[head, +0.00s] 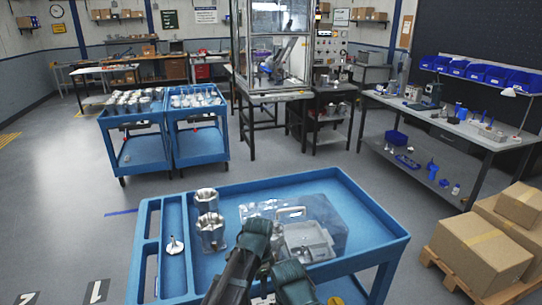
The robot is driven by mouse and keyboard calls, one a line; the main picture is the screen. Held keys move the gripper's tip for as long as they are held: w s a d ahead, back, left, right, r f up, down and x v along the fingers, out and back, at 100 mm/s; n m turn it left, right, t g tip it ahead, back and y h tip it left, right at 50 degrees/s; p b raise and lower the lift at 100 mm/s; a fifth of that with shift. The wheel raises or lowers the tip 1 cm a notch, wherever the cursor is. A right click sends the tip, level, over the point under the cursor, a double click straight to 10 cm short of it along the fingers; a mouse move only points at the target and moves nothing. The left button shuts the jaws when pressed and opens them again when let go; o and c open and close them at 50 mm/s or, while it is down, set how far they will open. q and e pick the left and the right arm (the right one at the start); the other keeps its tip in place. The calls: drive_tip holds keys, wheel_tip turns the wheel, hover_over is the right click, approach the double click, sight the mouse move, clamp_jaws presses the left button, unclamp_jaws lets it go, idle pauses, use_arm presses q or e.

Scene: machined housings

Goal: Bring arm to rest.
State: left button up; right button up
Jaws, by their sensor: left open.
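My left gripper (266,258) is at the bottom middle of the head view, over the near part of the blue cart (375,240). It is dark and its jaws are open, with nothing seen between them. It overlaps the front of a clear plastic box (335,215) in the picture; I cannot tell whether they touch. A grey metal housing part (310,238) shows in or behind the clear box. Two machined metal housings (207,200) (212,234) stand upright on the cart to the left of the gripper. My right gripper is not in view.
A small metal stemmed part (175,246) is in the cart's left compartment. Cardboard boxes (480,250) on a pallet stand at the right. Two blue carts (145,150) with metal parts, a glazed machine (270,45) and a workbench (450,125) stand behind. Floor at left is clear.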

use_arm(q)
drive_tip(key=s+a+n, duration=1)
drive_tip(key=a+n, duration=0.4)
drive_tip(key=n, duration=0.1)
drive_tip(key=s+d+m+y, duration=0.1)
drive_tip(key=s+d+m, duration=0.3)
drive_tip(key=d, duration=0.7)
drive_tip(key=shift+s, duration=0.6)
drive_tip(key=shift+r, duration=0.1)
